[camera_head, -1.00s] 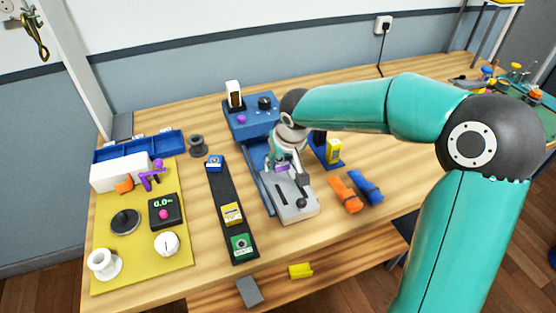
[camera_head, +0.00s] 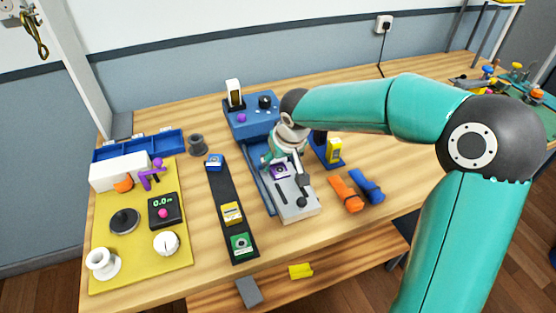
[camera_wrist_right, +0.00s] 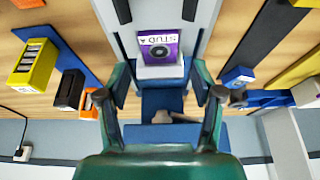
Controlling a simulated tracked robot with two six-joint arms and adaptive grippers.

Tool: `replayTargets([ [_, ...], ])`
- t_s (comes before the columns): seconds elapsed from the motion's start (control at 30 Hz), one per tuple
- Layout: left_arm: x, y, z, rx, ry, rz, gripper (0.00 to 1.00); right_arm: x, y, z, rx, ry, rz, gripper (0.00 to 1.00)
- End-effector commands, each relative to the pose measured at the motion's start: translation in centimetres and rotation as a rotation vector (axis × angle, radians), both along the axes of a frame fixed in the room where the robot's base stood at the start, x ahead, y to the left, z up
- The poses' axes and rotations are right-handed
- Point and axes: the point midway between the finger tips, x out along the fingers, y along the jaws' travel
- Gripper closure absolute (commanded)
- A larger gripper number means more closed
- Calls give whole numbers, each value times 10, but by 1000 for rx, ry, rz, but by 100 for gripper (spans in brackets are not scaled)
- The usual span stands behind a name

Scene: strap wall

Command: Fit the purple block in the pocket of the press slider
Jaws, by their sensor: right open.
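The purple block (camera_head: 280,171) lies label-up at the far end of the pale grey press slider (camera_head: 297,207), where the pocket is. In the right wrist view the block (camera_wrist_right: 160,47) shows a white "STUD" label and a dark round mark, lined up with the slider rails. I cannot tell whether it sits fully down. My right gripper (camera_head: 284,167) is over the block; in the wrist view its fingers (camera_wrist_right: 159,94) are spread wide, apart from the block, with nothing between them. My left gripper is not in view.
The blue press body (camera_head: 252,123) stands behind the slider. A dark strip (camera_head: 222,187) with blue, yellow and green blocks lies left. A yellow block stands on a blue holder (camera_head: 332,163) at right, near orange (camera_head: 346,194) and blue (camera_head: 368,186) straps.

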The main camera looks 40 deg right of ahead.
Motion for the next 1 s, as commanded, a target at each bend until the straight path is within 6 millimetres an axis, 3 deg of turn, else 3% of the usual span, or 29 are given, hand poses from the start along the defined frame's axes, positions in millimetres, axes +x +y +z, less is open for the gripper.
replayTargets([
  [0.07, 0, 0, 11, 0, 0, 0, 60, 0, 0, 10, 0, 0, 0, 34],
  [0.6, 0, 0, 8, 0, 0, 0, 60, -38, 10, 102, 0, -4, 0, 34],
  [0.77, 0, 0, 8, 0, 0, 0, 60, -43, 11, 114, -1, -1, 1, 34],
  [1.0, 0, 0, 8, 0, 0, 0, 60, -45, 11, 116, 0, 0, 0, 34],
])
